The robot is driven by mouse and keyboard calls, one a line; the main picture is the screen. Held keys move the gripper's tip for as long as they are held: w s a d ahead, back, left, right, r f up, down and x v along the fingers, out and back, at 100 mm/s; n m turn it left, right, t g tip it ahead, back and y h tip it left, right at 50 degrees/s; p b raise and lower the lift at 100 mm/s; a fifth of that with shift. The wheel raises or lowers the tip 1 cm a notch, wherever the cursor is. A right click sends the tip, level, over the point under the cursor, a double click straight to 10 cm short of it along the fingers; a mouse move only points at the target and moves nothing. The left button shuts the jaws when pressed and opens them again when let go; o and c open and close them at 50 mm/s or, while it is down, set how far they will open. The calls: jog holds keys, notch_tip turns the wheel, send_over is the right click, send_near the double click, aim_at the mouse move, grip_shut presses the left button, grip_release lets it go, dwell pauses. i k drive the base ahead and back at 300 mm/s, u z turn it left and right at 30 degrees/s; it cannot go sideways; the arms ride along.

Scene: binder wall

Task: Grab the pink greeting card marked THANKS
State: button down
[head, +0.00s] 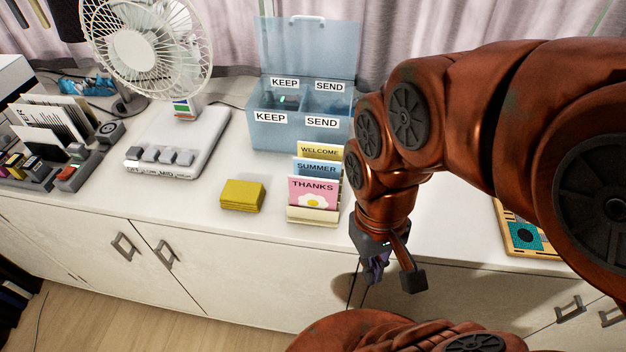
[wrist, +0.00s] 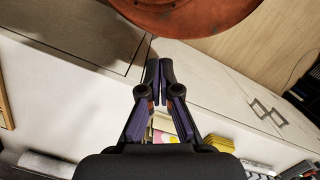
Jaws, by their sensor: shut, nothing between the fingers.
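The pink greeting card marked THANKS (head: 314,191) stands upright in the front of a small cream card holder (head: 312,216) on the white counter. A blue SUMMER card (head: 317,168) and a yellow WELCOME card (head: 320,150) stand behind it in the same holder. My gripper (head: 378,272) hangs in front of the counter edge, to the right of and lower in the picture than the holder. In the wrist view its fingers (wrist: 160,83) are closed together with nothing between them. Part of the pink card (wrist: 161,123) shows between the finger links there.
A yellow pad stack (head: 242,195) lies left of the holder. A blue lidded box (head: 297,115) marked KEEP and SEND stands behind. A white fan (head: 140,50) and a desk organizer (head: 55,150) are at left. A wooden tray (head: 520,235) lies at right.

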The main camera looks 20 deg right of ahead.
aim_at(310, 193)
jog(key=u, duration=0.55)
jog(key=k, duration=0.7)
jog(key=u, duration=0.95)
